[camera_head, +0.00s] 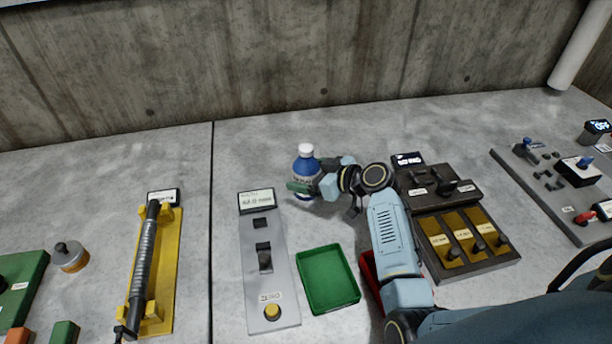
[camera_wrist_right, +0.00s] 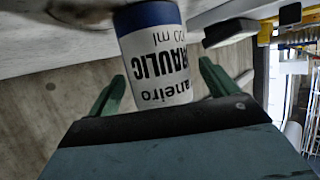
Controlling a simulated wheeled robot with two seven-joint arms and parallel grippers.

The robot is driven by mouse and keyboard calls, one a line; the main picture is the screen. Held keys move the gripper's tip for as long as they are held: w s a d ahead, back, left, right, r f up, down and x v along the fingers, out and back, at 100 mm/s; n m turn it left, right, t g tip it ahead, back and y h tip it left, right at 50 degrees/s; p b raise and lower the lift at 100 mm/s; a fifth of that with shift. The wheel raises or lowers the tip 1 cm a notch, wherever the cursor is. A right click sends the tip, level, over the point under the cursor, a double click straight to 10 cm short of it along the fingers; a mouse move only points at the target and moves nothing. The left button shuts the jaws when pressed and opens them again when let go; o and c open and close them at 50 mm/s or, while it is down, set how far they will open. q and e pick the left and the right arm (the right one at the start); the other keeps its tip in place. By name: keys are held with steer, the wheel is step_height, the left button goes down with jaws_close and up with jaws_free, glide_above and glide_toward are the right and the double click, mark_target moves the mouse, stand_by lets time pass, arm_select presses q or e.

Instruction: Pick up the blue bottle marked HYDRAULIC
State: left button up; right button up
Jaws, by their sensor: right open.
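The blue bottle (camera_head: 306,162) with a white cap stands upright on the grey table in the head view. Its white label, with part of the word HYDRAULIC upside down, shows in the right wrist view (camera_wrist_right: 157,62). My right gripper (camera_head: 301,188) is at the bottle, low on its body. In the right wrist view my right gripper (camera_wrist_right: 163,85) is open, with one green finger on each side of the bottle. I cannot tell whether either finger touches it. My left gripper is not in view.
A green tray (camera_head: 328,279) and a grey panel with a display (camera_head: 268,270) lie in front of the bottle. A dark lever box (camera_head: 465,240) is to the right, beside my right arm. A yellow holder (camera_head: 158,275) stands left. The concrete wall (camera_head: 250,60) is behind.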

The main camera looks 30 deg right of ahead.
steer(key=shift+w+a+f, duration=0.2)
steer(key=shift+w+a, duration=0.05)
steer(key=shift+w, duration=0.2)
steer(key=c, duration=1.2)
steer(key=shift+r, duration=0.1)
steer(key=shift+c, duration=0.2)
